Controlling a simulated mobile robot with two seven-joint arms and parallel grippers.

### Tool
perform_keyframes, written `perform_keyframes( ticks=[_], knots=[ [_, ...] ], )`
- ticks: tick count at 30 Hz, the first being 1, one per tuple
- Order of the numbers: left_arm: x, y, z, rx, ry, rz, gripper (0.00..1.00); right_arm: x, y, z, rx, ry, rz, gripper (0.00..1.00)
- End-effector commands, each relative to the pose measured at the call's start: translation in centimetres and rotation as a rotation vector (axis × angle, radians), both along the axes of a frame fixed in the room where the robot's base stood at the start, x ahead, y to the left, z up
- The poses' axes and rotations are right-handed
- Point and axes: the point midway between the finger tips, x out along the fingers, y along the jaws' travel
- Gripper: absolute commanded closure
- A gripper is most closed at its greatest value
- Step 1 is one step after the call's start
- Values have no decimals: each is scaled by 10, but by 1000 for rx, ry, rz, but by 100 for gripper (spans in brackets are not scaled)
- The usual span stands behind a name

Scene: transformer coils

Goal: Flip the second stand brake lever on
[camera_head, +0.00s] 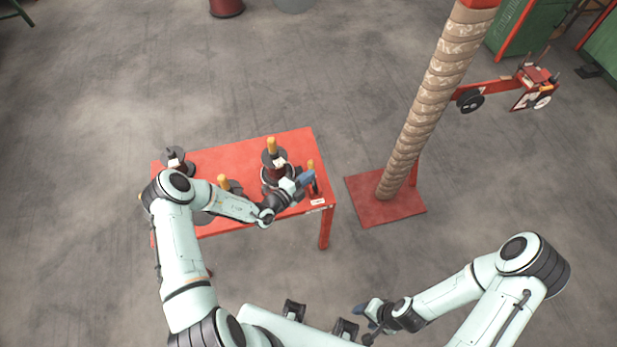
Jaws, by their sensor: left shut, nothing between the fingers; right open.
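The red table (218,157) stands left of centre and carries several dark spool stands. A taller stand (271,158) with an orange top is near its right end. A small upright post (311,164) with an orange tip, possibly a brake lever, stands at the table's right edge above a small white label (317,201). My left gripper (306,179) is shut and empty, right beside this post and partly covering it; I cannot tell whether they touch. The lever's position is unclear. My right gripper (359,310) is open and empty, low in the view, away from the table.
Another spool (176,160) sits at the table's back left, and an orange-topped stand (223,182) is partly behind my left arm. A tall wrapped column (425,110) on a red base plate (405,208) stands right of the table.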

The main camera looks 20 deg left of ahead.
Motion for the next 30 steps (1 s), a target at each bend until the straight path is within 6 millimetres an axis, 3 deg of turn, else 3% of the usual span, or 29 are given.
perform_keyframes(
  ticks=[30],
  knots=[
    [14,11,-1,6,-5,6,100,6,0,9,0,-7,0,42]
  ],
)
